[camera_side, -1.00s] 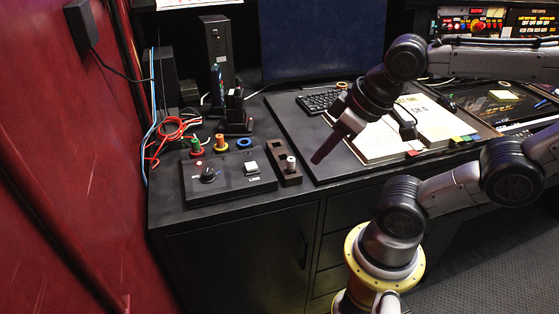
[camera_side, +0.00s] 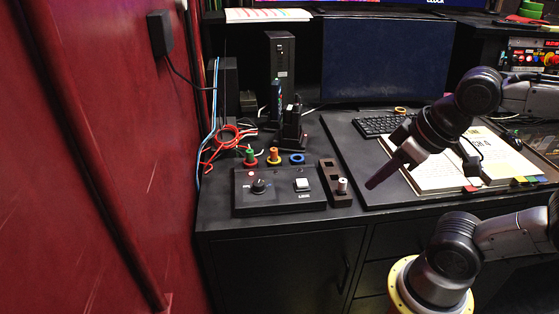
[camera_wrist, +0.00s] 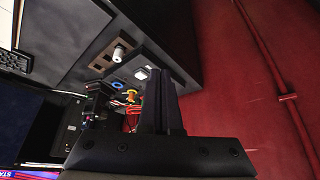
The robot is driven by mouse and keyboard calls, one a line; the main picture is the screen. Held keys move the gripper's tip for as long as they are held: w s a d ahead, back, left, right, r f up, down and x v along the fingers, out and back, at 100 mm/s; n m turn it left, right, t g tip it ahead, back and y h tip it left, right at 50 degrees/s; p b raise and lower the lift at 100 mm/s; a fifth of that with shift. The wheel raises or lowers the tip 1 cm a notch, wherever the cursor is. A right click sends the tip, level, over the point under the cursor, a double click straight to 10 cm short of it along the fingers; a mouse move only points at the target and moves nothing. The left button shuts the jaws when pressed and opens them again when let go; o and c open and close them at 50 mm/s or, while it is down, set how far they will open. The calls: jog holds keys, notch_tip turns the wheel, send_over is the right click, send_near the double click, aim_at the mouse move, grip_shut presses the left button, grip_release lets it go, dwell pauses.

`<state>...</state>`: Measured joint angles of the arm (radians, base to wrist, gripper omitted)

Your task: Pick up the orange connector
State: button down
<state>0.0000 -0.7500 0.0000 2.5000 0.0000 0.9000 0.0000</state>
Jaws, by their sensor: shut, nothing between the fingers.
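The orange connector (camera_side: 274,154) stands upright on a yellow ring at the back of the desk, behind the control box. A green connector (camera_side: 250,156) on a red ring is to its left, and an empty-looking blue ring (camera_side: 297,159) is to its right. In the wrist view the orange connector (camera_wrist: 132,94) is small and partly hidden beside the fingers. My gripper (camera_side: 373,184) is shut and empty, angled down above the desk to the right of and nearer than the connector. Its dark fingers (camera_wrist: 160,80) also show in the wrist view.
A control box (camera_side: 280,192) with a knob and white button lies in front of the connectors. A dark slotted block (camera_side: 332,178) holding a white cylinder (camera_side: 342,186) stands between it and my gripper. Red and white cables (camera_side: 222,145) lie left. An open book (camera_side: 455,165) lies right.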

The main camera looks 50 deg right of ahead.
jog(key=c, duration=1.5)
grip_release()
jog(key=shift+c, duration=0.2)
jog(key=o, duration=0.9)
